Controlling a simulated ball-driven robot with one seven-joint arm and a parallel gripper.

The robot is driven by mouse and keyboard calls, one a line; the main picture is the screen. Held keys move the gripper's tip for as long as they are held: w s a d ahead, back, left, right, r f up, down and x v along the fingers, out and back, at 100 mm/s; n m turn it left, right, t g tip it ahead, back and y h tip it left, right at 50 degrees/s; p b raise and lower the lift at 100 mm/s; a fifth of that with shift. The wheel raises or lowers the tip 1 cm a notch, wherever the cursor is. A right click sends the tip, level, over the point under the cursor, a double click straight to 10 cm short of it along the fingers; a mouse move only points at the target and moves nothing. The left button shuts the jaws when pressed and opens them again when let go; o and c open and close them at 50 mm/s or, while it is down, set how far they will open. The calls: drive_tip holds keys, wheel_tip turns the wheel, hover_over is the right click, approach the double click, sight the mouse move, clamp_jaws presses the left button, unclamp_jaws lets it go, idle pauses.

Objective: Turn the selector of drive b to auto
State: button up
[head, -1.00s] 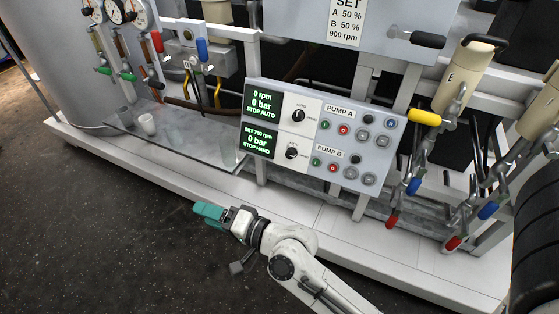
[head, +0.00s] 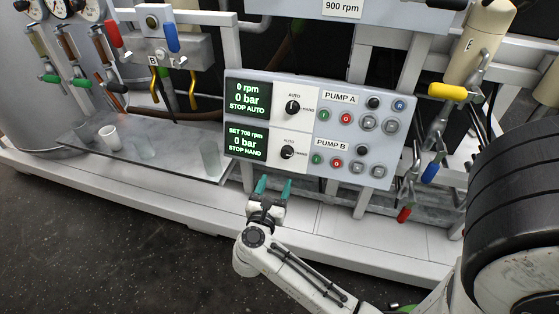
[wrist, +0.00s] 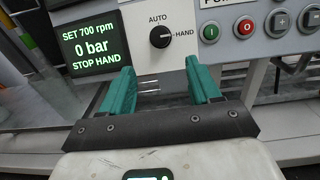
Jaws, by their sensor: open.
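The drive B selector is a black knob (head: 287,152) in the lower row of the light grey control panel (head: 312,186). In the wrist view the knob (wrist: 161,37) has AUTO above it and HAND to its right. Its white mark points right, toward HAND. The green display (wrist: 96,46) beside it reads "SET 700 rpm, 0 bar, STOP HAND". My gripper (head: 273,184) is open, its teal fingers apart and empty, just below the panel in the head view. In the wrist view my gripper (wrist: 158,80) has its fingertips below the knob, one either side, apart from it.
The pump A selector (head: 293,107) sits directly above. Green, red and grey pump B buttons (head: 337,163) are to the right. A glass shelf with cups (head: 108,136) is at the left. Valves with a yellow handle (head: 447,91) stand at the right. The floor in front is clear.

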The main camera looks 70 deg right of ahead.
sight(285, 157)
drive_tip(key=d, duration=0.7)
drive_tip(key=w+d+b, duration=0.1)
drive_tip(key=d, duration=0.2)
drive_tip(key=shift+d, duration=0.35)
drive_tip(key=c, duration=1)
drive_tip(key=shift+c, duration=0.2)
